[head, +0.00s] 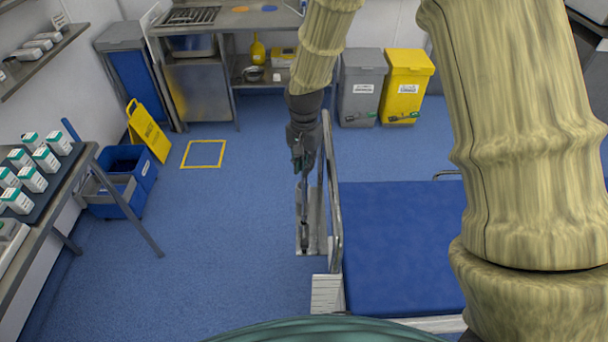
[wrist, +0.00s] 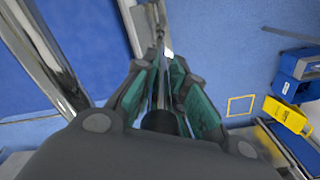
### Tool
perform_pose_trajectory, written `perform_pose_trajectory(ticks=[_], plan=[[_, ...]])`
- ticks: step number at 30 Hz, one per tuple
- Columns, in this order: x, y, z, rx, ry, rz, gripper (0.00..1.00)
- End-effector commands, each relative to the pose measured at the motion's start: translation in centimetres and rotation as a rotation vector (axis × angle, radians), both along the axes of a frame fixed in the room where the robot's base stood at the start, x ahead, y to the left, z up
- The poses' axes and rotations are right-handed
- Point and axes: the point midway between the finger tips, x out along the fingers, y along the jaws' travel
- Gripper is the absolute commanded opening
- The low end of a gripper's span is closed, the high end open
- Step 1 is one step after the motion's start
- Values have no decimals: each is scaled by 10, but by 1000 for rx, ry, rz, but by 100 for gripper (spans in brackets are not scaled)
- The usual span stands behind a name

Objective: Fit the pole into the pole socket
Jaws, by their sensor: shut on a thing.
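My gripper (head: 303,158) is shut on a thin metal pole (head: 303,195) beside the operating table (head: 400,240), at its left edge. The pole hangs nearly upright below the gripper. Its lower end meets or overlaps a small dark fitting (head: 305,240), which looks like the pole socket, over a pale metal strip (head: 314,205). I cannot tell whether the end is inside the socket or only in front of it. In the wrist view the pole (wrist: 163,85) runs between the green-padded fingers (wrist: 165,92) and away towards the metal strip (wrist: 135,28).
A curved metal side rail (head: 334,190) stands close right of the pole; it also shows in the wrist view (wrist: 45,50). Open blue floor (head: 220,240) lies to the left. A yellow sign (head: 148,131), blue crates (head: 120,180) and bins (head: 360,88) stand farther off.

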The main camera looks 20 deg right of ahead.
Motion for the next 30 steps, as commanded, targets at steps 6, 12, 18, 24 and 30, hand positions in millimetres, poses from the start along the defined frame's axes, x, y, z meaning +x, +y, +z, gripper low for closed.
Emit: perform_pose_trajectory(ticks=[6, 12, 18, 24, 30], plan=[[0, 0, -9, -1, 1, 2, 0], [0, 0, -29, -1, 2, 1, 0], [0, 0, -43, -1, 1, 3, 0], [0, 0, -44, 0, 0, 2, 0], [0, 0, -46, 0, 0, 2, 21]])
